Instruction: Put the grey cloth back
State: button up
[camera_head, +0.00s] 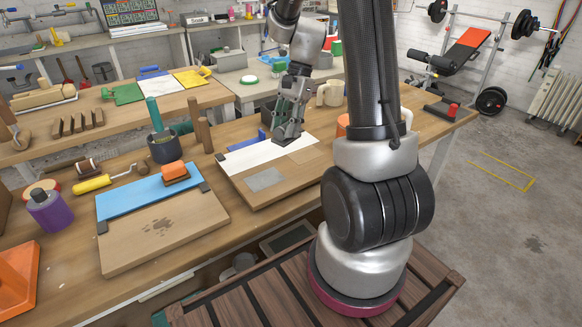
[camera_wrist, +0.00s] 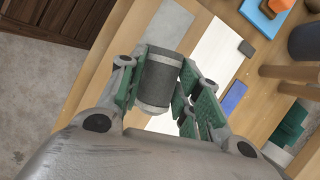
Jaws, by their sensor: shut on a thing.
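My gripper (camera_head: 289,128) is over the right-hand wooden board (camera_head: 240,196), near its white strip (camera_head: 252,155). In the wrist view its green-padded fingers (camera_wrist: 157,92) are shut on a dark grey, rounded bundle with paler bands at its ends, which looks like the grey cloth (camera_wrist: 158,72). In the head view the fingers mostly hide the bundle, and I cannot tell whether it touches the board. A flat, paler grey patch (camera_head: 265,180) lies on the board in front of the gripper; it also shows in the wrist view (camera_wrist: 168,24).
A left board (camera_head: 150,240) carries a blue strip (camera_head: 130,199) and an orange block (camera_head: 175,172).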

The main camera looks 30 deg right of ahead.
jog(key=shift+s+d+r+m+t, duration=0.2)
jog(key=shift+s+m, duration=0.2)
jog(key=shift+m, duration=0.1)
jog(key=shift+s+d+r+m+t, duration=0.2)
jog(key=shift+s+m, duration=0.15)
jog(key=shift+m, duration=0.15)
jog(key=shift+s+d+f+m, duration=0.1)
jog(key=shift+s+m, duration=0.2)
jog(key=shift+m, duration=0.2)
notch_tip(320, 180, down, 10)
jog(key=shift+r, duration=0.25)
jog(key=shift+f, duration=0.1)
jog(key=o, duration=1)
